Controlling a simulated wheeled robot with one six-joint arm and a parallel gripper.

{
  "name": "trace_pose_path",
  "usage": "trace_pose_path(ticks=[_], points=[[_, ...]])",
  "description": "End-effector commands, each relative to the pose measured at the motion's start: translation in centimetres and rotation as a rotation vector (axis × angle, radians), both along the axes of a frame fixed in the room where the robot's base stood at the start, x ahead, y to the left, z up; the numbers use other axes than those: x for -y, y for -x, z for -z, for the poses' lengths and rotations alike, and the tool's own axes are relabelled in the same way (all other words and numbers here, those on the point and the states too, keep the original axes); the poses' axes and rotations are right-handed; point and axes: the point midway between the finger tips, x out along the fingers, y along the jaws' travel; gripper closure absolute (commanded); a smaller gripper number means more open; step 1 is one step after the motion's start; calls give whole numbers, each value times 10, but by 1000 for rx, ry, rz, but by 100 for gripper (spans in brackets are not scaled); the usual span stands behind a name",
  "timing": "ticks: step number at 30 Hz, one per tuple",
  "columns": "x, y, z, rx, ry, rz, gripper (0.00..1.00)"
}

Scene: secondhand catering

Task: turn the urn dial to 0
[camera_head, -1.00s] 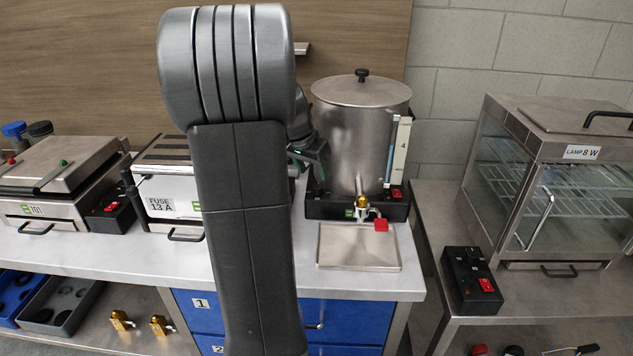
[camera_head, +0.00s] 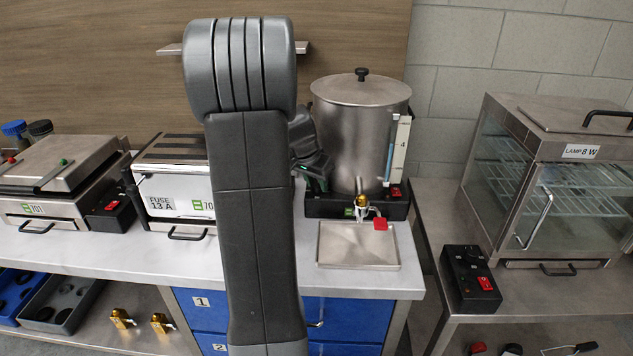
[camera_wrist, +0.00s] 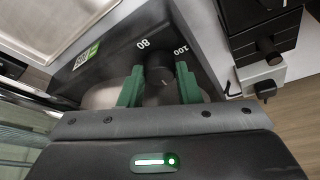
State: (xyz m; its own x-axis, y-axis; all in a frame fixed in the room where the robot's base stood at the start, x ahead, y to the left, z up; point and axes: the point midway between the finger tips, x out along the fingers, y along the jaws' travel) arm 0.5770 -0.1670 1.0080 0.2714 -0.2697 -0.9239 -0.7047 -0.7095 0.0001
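The steel urn (camera_head: 350,130) stands on its black base (camera_head: 385,208) on the counter, with a gold tap and a level gauge. In the head view my gripper (camera_head: 318,184) is at the left side of the urn, low near the base. The dial is hidden there. In the wrist view the dark dial (camera_wrist: 158,72) sits on the black panel, with marks 80 and 100 beside it. The green fingers of my gripper (camera_wrist: 160,88) stand on either side of the dial, apparently with narrow gaps. The dial's pointer cannot be made out.
A steel drip tray (camera_head: 358,246) lies in front of the urn. A toaster (camera_head: 172,180) stands to the left, and a glass display warmer (camera_head: 555,180) on the right-hand table. A red switch (camera_head: 396,193) is on the urn base's right side.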

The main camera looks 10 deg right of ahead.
Motion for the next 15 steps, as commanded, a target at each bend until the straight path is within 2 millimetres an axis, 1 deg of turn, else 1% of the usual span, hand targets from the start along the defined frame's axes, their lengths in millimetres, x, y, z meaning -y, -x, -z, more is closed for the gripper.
trace_pose_path(ticks=[4,11,15], points=[[0,0,0,0,-2,-20,92],[1,1,0,0,-1,-111,92],[1,1,0,0,0,-126,92]])
